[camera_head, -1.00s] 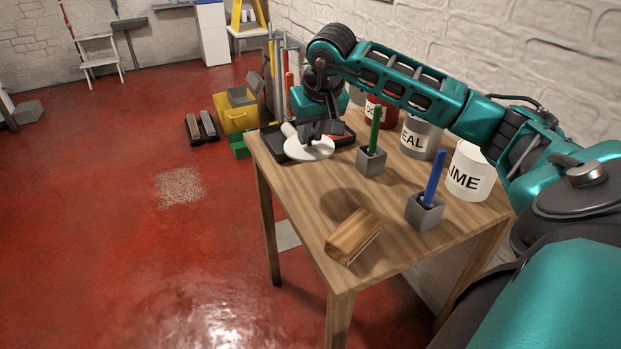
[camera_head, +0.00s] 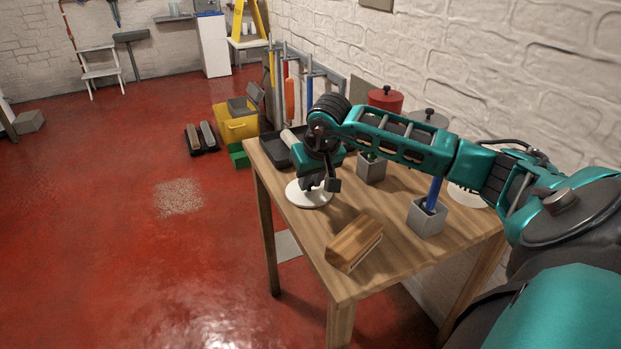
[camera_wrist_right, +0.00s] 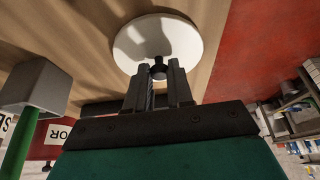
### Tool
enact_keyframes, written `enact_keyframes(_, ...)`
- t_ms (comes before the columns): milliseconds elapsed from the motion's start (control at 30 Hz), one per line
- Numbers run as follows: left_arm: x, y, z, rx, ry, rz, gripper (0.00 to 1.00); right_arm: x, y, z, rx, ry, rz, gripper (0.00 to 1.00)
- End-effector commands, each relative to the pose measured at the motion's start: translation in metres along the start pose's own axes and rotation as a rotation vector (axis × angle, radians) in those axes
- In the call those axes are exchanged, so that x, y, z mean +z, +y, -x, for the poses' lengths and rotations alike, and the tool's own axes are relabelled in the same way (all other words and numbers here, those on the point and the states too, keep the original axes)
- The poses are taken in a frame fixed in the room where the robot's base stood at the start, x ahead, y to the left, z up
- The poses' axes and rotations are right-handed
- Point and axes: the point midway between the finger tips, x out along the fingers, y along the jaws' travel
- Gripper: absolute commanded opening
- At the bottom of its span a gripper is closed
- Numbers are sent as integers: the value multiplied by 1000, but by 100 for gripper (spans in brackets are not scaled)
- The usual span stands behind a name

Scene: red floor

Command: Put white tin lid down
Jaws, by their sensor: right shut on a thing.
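The white tin lid (camera_head: 309,194) is a round white disc with a small dark knob, near the left edge of the wooden table (camera_head: 400,262). My right gripper (camera_head: 318,184) is above it, shut on the knob. In the right wrist view the lid (camera_wrist_right: 170,42) lies flat beyond the fingertips (camera_wrist_right: 158,74), which hold the knob from both sides. I cannot tell whether the lid touches the table or is just above it. The white tin (camera_head: 466,196) at the right is mostly hidden by my right arm. My left gripper is not in view.
A wooden block (camera_head: 354,243) lies right of and nearer than the lid. Grey holders (camera_head: 371,168) and (camera_head: 427,219) stand behind and to the right. A dark tray (camera_head: 272,147) is at the far corner. Red (camera_head: 385,101) and grey (camera_head: 430,118) lidded tins stand by the wall.

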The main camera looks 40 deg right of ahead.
Motion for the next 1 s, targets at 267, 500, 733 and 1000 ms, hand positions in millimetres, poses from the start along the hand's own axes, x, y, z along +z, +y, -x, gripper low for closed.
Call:
enact_keyframes(267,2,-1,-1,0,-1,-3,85,1,0,-2,0,-1,0,38)
enact_keyframes(500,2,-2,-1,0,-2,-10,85,1,0,-2,0,-1,0,47)
enact_keyframes(733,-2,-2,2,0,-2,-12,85,-1,0,8,0,2,1,47)
enact_keyframes(1000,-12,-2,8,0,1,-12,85,-2,1,64,2,4,2,47)
